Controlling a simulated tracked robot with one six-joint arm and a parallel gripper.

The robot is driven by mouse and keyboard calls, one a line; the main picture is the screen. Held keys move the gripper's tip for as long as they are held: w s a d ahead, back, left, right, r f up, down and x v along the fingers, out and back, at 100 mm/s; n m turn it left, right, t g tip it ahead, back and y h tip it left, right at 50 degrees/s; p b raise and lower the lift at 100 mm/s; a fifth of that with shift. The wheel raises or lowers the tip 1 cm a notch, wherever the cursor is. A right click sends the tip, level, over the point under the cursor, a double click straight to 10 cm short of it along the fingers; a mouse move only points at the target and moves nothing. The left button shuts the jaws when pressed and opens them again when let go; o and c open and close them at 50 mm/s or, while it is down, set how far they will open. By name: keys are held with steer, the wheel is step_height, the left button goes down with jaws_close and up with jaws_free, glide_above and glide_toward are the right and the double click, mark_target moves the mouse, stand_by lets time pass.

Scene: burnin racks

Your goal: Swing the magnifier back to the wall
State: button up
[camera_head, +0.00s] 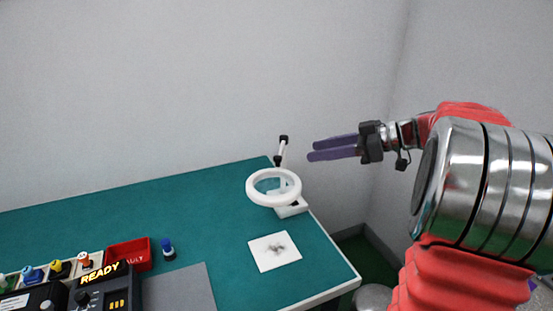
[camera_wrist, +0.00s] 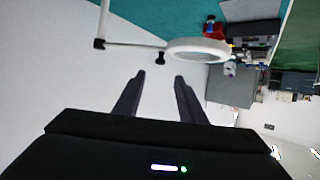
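The magnifier is a white ring with a clear lens (camera_head: 273,187), standing over the right end of the green bench. Its white base (camera_head: 292,208) sits near the bench's right edge, and a thin arm with black joints (camera_head: 283,150) rises behind the ring. In the wrist view the ring (camera_wrist: 198,50) and its white arm (camera_wrist: 132,45) show beyond my fingers. My gripper (camera_head: 308,148) has purple fingers, spread apart with nothing between them. It hangs right of the magnifier's arm and above the ring, apart from both. The grey wall (camera_head: 180,80) stands behind the bench.
A white card with a dark smudge (camera_head: 275,251) lies on the green bench top (camera_head: 200,215) in front of the magnifier. A red tray (camera_head: 128,254), a small blue-capped bottle (camera_head: 168,249), a grey mat (camera_head: 180,289) and a device reading READY (camera_head: 100,273) stand at the left.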

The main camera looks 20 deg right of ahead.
mark_target(280, 157)
steer(key=x, duration=1.3)
steer(key=shift+c, duration=0.6)
jaws_close()
steer(key=shift+a, duration=0.2)
